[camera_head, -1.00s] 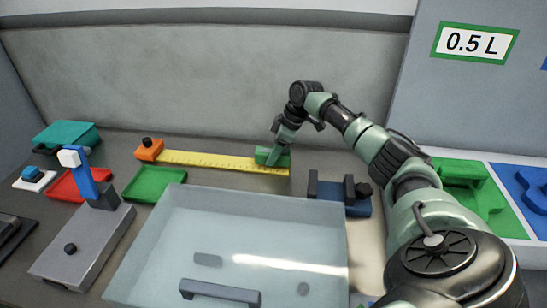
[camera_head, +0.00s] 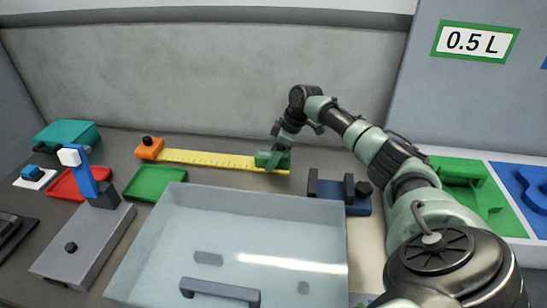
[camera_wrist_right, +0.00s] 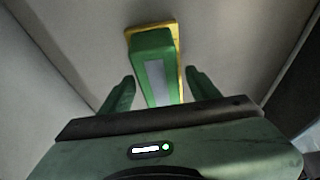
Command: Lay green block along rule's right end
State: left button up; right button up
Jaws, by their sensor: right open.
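The yellow rule (camera_head: 215,159) lies on the bench near the back wall, with an orange block with a black knob (camera_head: 149,148) at its left end. The green block (camera_head: 264,159) lies at the rule's right end, covering part of it. In the right wrist view the green block (camera_wrist_right: 154,56) lies lengthwise, with yellow rule (camera_wrist_right: 170,27) showing at its far end and right side. My right gripper (camera_head: 272,163) is at the block; in the wrist view its open fingers (camera_wrist_right: 160,85) stand apart on either side of the block's near end, with gaps. My left gripper is not in view.
A clear lidded tub (camera_head: 225,240) fills the front middle. A green tray (camera_head: 154,183), a red tray (camera_head: 70,187) and a grey device with a blue post (camera_head: 85,245) stand to the left.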

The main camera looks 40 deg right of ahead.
jog(key=b+v, duration=0.1)
jog(key=v, duration=1.1)
jog(key=shift+a+f, duration=0.1)
